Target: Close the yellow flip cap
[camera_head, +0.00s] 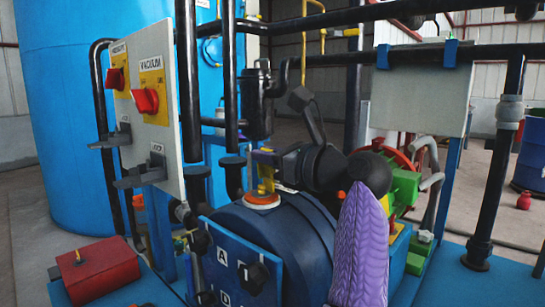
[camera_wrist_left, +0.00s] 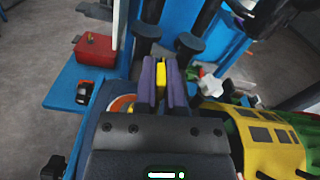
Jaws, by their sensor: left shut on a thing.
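The yellow flip cap (camera_head: 266,184) stands upright above an orange and white ringed port (camera_head: 262,201) on top of the dark blue autoclave vessel (camera_head: 296,228). My left gripper (camera_head: 264,160) reaches it from the right and is shut on it near its upper part. In the left wrist view the yellow flip cap (camera_wrist_left: 161,76) shows as a narrow strip between the two purple-grey fingers (camera_wrist_left: 163,84). The ringed port (camera_wrist_left: 122,103) shows to the left of the fingers, partly hidden by my gripper body.
A grey panel (camera_head: 140,130) with red knobs and black pipes stands left of the vessel. A red box (camera_head: 96,268) lies at the lower left. A green and yellow valve assembly (camera_head: 402,190) is on the right. Black pipes cross above and behind my arm.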

